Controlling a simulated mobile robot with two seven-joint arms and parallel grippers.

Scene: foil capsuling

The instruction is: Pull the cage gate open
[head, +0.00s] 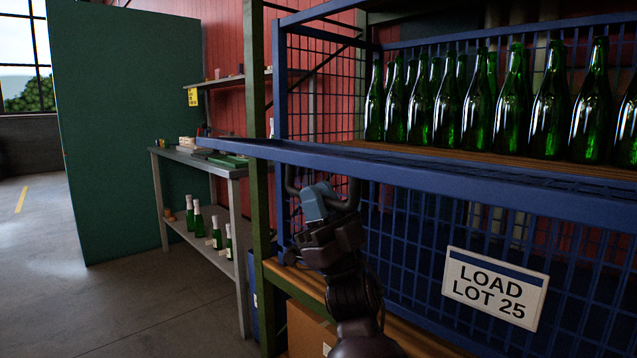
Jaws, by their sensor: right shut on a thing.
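The blue cage gate (420,174) is a framed mesh panel across the front of the bottle cage, and its top bar runs left past the green post. A white sign (495,288) reading "LOAD LOT 25" hangs on the mesh below that bar. A dark loop handle (354,193) sits under the bar, left of the sign. My right gripper (317,203) reaches up from below and is shut on the handle. Its fingers hide the middle of the handle. The gate's hinges cannot be made out. My left gripper is not in view.
Several green bottles (551,95) stand on a wooden shelf in the cage. A green post (256,190) is close left of my gripper. A grey bench (201,161) with several bottles on its lower shelf stands further left. Open floor (110,305) lies at the left.

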